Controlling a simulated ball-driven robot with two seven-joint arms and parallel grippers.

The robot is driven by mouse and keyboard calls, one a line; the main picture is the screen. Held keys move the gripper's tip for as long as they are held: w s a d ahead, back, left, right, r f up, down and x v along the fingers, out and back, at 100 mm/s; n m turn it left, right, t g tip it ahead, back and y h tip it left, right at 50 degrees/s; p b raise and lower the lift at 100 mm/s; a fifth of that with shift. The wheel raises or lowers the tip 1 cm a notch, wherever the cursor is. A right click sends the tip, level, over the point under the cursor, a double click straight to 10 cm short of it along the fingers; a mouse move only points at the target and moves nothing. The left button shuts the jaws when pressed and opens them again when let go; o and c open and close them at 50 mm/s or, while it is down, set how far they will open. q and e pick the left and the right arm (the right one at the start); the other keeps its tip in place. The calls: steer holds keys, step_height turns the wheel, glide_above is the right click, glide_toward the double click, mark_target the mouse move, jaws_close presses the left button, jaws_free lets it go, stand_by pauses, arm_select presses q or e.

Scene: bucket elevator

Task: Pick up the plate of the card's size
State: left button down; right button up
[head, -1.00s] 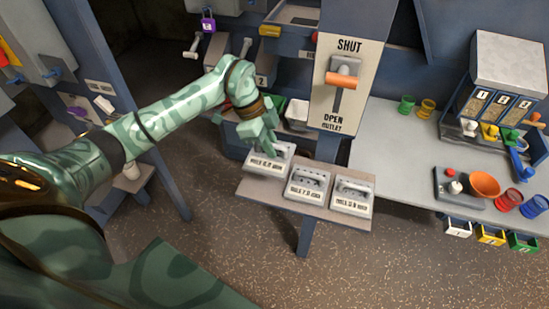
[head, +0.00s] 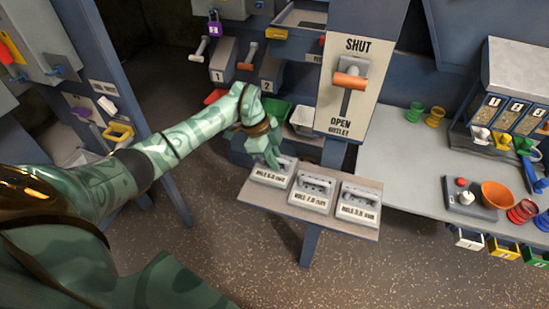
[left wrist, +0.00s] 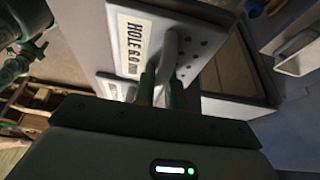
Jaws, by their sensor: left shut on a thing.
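Three grey plates with handles lie in a row on a small shelf (head: 330,221). The left plate (head: 270,175), marked HOLE 6.0 mm, also shows in the left wrist view (left wrist: 116,60). The middle plate (head: 312,195) appears marked 7.0. The right plate (head: 357,210) has a label too small to read surely. My left gripper (head: 273,160) is at the left plate, and in the left wrist view its fingers (left wrist: 161,80) are shut on that plate's handle (left wrist: 171,48). The plate appears still on the shelf. I see no card, and my right gripper is out of view.
A tall post with an orange-handled outlet lever (head: 350,80), marked SHUT and OPEN, stands behind the shelf. A grey bench (head: 400,165) on the right holds cups, an orange bowl (head: 497,194) and a hopper unit. Open floor lies in front.

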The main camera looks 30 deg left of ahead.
arm_select(q)
steer(key=c, duration=1.5)
jaws_free()
steer(key=shift+o, duration=0.2)
steer(key=shift+o, duration=0.5)
steer(key=p+v, duration=0.2)
steer(key=v, duration=1)
